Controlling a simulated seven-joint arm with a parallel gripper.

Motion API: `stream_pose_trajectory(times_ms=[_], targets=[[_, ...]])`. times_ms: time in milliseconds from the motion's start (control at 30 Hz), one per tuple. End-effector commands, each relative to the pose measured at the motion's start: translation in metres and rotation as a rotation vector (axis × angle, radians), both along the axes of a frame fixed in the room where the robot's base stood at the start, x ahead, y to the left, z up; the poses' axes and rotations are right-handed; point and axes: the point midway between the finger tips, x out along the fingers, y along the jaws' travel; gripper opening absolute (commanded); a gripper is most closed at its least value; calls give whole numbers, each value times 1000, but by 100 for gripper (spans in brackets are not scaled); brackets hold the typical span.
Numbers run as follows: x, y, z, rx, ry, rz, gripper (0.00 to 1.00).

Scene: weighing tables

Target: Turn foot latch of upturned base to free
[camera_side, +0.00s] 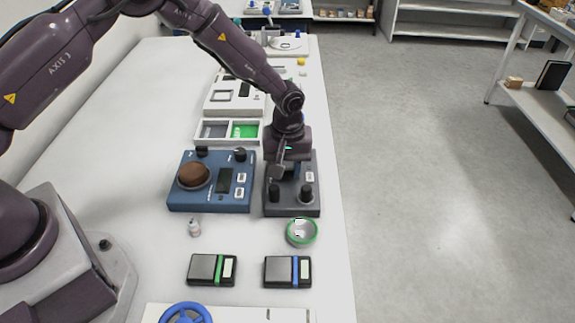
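The dark grey base (292,211) lies on the white table near its right edge. Two black round feet or knobs (306,194) stand up at its near side, and a small white label is at its right. My gripper (281,172) points down over the far half of the base and hides that part. A small blue part (298,168) shows beside the fingers. I cannot make out the foot latch or its position. The fingers are too small and dark to tell whether they are open, shut or touching anything.
A blue unit (211,205) with a brown dome stands close on the left. A two-part tray (227,143) is behind. A green-rimmed bowl (302,232), a small white bottle (194,228) and two pocket scales (288,285) lie in front.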

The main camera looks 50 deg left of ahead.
Motion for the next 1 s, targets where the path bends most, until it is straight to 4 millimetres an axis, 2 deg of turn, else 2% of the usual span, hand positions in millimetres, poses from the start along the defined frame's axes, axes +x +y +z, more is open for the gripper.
stream_pose_trajectory(times_ms=[33,100,467,667,1000], targets=[[0,0,0,0,0,0,18],[0,0,0,0,0,0,7],[0,0,0,0,0,-53,7],[0,0,1,0,0,-176,7],[0,0,1,0,1,-489,7]])
